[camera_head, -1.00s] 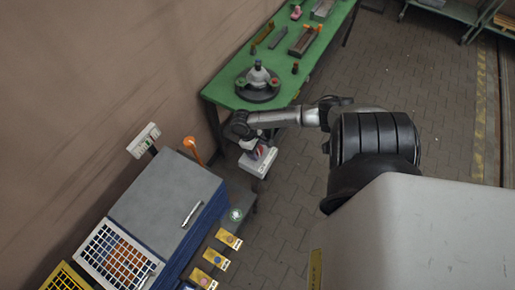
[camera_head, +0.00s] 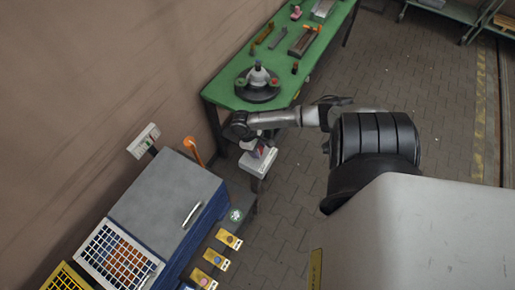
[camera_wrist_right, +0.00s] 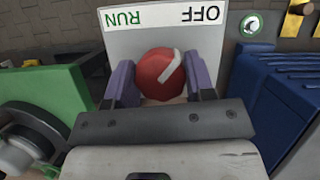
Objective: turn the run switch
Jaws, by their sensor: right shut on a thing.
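The run switch is a round red knob (camera_wrist_right: 160,75) with a white pointer line. It sits on a pale plate (camera_wrist_right: 205,42) marked RUN and OFF, which reads upside down in the right wrist view. RUN is at the left and OFF at the right there. The pointer slants up and right, towards OFF. My right gripper (camera_wrist_right: 160,84) is shut on the knob, with one purple finger at each side. My left gripper is out of view.
The green bench (camera_head: 225,92) carries a dark round fixture (camera_head: 258,86) and several small parts. A grey-topped blue cabinet (camera_head: 165,200) with an orange-knobbed lever (camera_head: 194,150) stands at the left. Yellow button boxes (camera_head: 228,238) line its side. Paved floor is free at the right.

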